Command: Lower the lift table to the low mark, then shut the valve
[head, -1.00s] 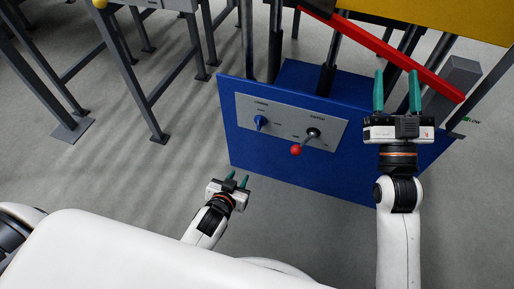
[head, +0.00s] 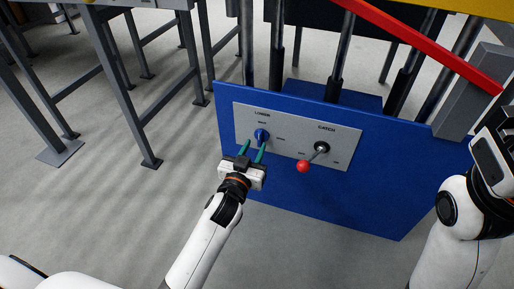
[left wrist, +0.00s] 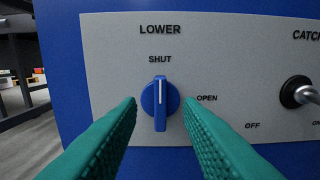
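The valve is a blue knob (head: 261,135) under the word LOWER on a grey panel (head: 290,168). In the left wrist view the knob (left wrist: 160,103) has its white line straight up, toward SHUT; OPEN is to its right. My left gripper (head: 253,148) is open, its green fingers pointing at the knob, one to each side of it in the left wrist view. I cannot tell whether they touch it. The lift table shows its blue base (head: 340,200), red bar (head: 425,43) and yellow top edge (head: 480,8). My right gripper (head: 500,145) is cut off; its fingers are hidden. No low mark is visible.
Grey metal stands (head: 125,90) are at the left. The floor (head: 120,215) in front is clear.

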